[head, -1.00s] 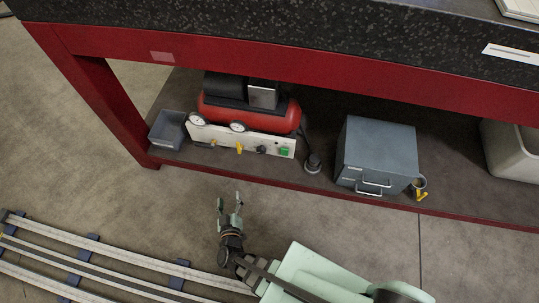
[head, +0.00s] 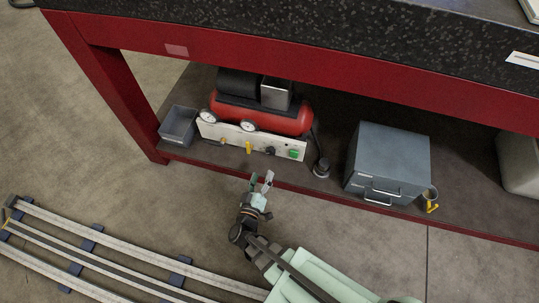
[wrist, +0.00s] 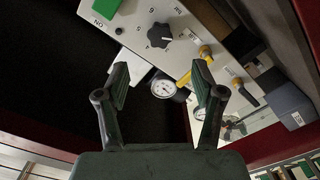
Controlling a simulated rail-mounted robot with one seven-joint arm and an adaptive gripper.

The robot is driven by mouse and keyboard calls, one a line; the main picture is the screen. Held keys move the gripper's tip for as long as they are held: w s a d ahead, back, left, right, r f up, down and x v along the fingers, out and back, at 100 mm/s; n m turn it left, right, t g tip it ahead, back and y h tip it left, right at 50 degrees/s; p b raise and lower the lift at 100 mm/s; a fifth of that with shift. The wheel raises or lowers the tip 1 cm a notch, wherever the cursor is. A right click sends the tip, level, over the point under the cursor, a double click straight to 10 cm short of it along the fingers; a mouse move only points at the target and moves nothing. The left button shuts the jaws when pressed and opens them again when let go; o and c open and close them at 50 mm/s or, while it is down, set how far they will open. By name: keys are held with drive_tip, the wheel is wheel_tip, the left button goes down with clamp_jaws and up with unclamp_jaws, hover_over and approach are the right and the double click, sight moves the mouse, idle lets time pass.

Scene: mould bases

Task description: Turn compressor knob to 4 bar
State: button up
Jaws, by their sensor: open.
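The red compressor (head: 262,117) sits on the lower shelf under the bench, with a pale control panel (head: 228,138) along its front. The black knob (head: 270,151) is on the panel, left of a green switch (head: 293,154). My gripper (head: 262,179) is open and empty, in front of the panel and apart from the knob. In the wrist view its fingers (wrist: 160,76) spread to either side below the knob.
The red bench beam (head: 300,68) hangs above. Floor in front is clear beside the rail.

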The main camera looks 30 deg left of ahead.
sight(270, 153)
drive_tip(key=b+x, duration=0.2)
drive_tip(key=x, duration=0.8)
drive_tip(key=shift+w, duration=0.1)
drive_tip(key=c, duration=1.1)
